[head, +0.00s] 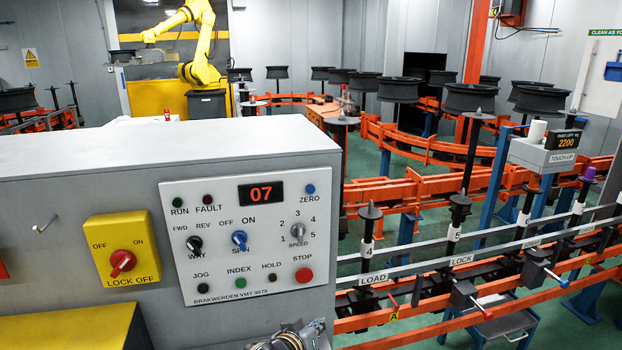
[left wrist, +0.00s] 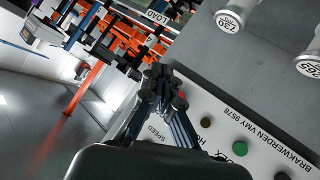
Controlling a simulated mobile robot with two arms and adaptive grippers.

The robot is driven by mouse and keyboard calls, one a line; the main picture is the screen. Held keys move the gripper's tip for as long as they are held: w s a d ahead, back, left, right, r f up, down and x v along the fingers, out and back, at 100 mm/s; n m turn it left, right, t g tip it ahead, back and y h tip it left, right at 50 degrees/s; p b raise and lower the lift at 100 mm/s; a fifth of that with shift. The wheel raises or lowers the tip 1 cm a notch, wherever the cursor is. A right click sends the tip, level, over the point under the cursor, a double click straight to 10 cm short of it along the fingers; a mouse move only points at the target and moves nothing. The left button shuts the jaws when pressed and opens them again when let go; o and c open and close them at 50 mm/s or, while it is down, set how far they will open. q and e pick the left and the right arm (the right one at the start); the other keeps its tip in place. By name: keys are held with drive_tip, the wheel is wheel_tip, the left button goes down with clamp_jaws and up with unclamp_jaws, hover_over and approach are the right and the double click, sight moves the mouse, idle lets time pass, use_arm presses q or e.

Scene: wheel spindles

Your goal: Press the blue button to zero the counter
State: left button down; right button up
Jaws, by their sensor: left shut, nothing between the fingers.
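The blue button (head: 310,188), labelled ZERO, sits at the upper right of the light grey control panel (head: 245,287). The counter display (head: 261,192) to its left reads 07 in red. My left gripper (head: 287,337) shows at the bottom edge in the head view, below the panel's lower edge and well below the blue button. In the left wrist view my left gripper (left wrist: 163,80) has its fingers together and empty, in front of part of the panel (left wrist: 225,125). I cannot make out the blue button in that view. My right gripper is not in view.
The panel also carries a blue SPIN knob (head: 239,240), a green INDEX button (head: 240,283) and a red STOP button (head: 304,275). A yellow lock-off switch (head: 122,250) is to the left. Orange rails (head: 430,187) with wheel spindles run at the right.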

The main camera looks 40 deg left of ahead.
sight(310, 189)
use_arm(q)
drive_tip(key=w+r+n+t, duration=0.2)
drive_tip(key=r+t, duration=0.1)
drive_tip(key=r, duration=0.9)
drive_tip(key=w+a+r+n+t+p, duration=0.1)
drive_tip(key=r+n+t, duration=0.1)
drive_tip(key=r, duration=1.1)
drive_tip(key=shift+w+a+r+t, duration=0.3)
drive_tip(key=shift+w+t, duration=0.1)
drive_tip(key=shift+t, duration=0.3)
drive_tip(key=shift+f, duration=0.1)
drive_tip(key=shift+w+a, duration=1.45)
drive_tip(key=shift+a, duration=0.25)
drive_tip(key=shift+w+a, duration=1.45)
drive_tip(key=shift+a, duration=0.2)
drive_tip(key=shift+w+a, duration=0.1)
